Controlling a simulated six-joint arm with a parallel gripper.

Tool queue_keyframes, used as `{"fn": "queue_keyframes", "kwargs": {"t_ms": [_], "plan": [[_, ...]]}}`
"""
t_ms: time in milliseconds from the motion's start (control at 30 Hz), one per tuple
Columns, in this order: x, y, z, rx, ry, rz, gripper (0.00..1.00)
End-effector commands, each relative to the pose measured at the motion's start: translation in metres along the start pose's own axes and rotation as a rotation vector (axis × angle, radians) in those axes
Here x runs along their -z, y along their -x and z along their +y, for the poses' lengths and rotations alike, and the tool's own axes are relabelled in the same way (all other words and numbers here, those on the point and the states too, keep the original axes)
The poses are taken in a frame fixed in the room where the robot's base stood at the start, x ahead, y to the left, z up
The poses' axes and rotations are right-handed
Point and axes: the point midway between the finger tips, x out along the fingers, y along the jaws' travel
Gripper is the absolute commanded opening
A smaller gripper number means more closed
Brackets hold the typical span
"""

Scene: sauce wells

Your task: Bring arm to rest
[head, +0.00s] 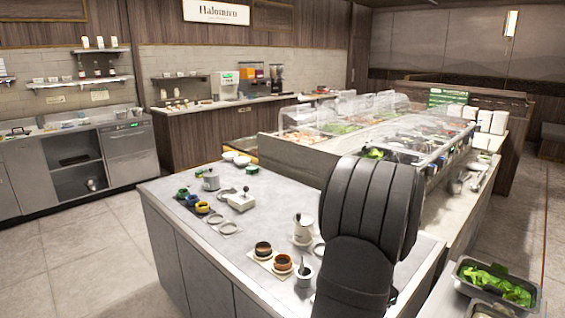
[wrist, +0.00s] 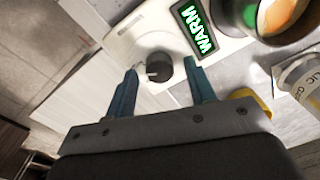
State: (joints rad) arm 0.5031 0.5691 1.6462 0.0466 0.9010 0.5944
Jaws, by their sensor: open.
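My gripper (wrist: 160,66) shows in the wrist view with its two teal fingers apart. A dark round knob (wrist: 159,66) on a white device (wrist: 137,40) appears between the fingertips. Whether the fingers touch it cannot be told. The device carries a lit green "WARM" sign (wrist: 196,28). No object is held between the fingers. In the head view a thick dark link of my arm stands over the counter at the right, and the gripper itself is not visible there.
A glass-covered salad bar (head: 370,130) stands behind. In the wrist view, an orange-filled pot (wrist: 280,18) and a labelled jar (wrist: 303,80) are close at right.

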Motion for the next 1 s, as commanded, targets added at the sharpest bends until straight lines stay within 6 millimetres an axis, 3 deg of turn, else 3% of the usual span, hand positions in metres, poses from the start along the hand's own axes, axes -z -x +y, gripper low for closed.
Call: {"fn": "queue_keyframes", "kwargs": {"t_ms": [267,967,1000], "plan": [[0.001,0.036,-0.001,0.003,-0.003,0.005,0.50],[0.000,0.177,0.000,0.002,-0.003,0.004,0.50],[-0.001,0.162,0.001,-0.003,-0.003,-0.004,0.50]]}}
